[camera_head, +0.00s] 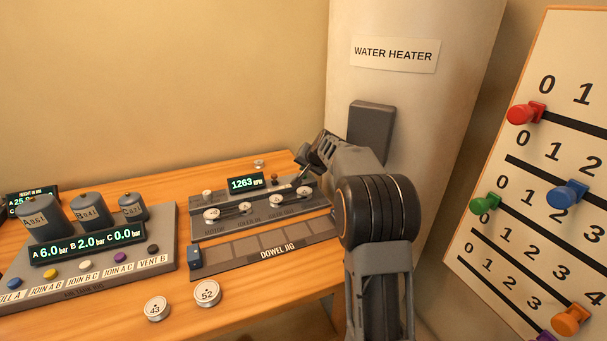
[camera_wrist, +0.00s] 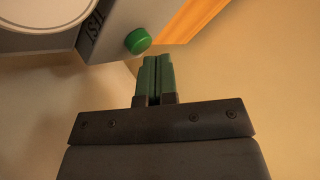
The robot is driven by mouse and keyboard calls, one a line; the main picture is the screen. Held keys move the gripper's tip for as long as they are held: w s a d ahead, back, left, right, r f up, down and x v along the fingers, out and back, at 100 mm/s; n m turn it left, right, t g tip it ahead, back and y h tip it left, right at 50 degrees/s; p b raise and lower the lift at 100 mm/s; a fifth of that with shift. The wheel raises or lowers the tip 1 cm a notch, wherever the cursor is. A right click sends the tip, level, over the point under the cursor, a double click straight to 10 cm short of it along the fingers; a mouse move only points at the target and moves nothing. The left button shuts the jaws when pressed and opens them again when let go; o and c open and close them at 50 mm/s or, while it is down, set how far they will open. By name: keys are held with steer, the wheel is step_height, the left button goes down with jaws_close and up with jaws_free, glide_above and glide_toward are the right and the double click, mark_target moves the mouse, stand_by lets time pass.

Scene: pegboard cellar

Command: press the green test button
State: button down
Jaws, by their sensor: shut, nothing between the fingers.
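The green test button (camera_wrist: 138,40) shows in the wrist view as a small round cap on the edge of a grey housing (camera_wrist: 50,42), beside partly visible upside-down lettering. My gripper (camera_wrist: 157,60) is shut and empty, its two dark green fingers side by side. Its tips are just below and right of the button in the picture, with a small gap in between; the depth between them is hard to judge. In the head view my gripper (camera_head: 303,160) is at the right end of the grey unit with a 1263 display (camera_head: 245,183). The green button cannot be made out there.
The wooden table (camera_head: 240,292) carries a dowel jig (camera_head: 262,248), a pressure rig (camera_head: 100,260) with several canisters, and loose discs marked 43 (camera_head: 157,309) and 52 (camera_head: 207,293). The water heater (camera_head: 400,110) stands close behind my arm. A pegboard (camera_head: 545,135) is at the right.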

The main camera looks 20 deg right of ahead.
steer(key=shift+r, duration=0.4)
steer(key=shift+r+p, duration=2.15)
steer(key=shift+r, duration=0.4)
steer(key=shift+f, duration=0.15)
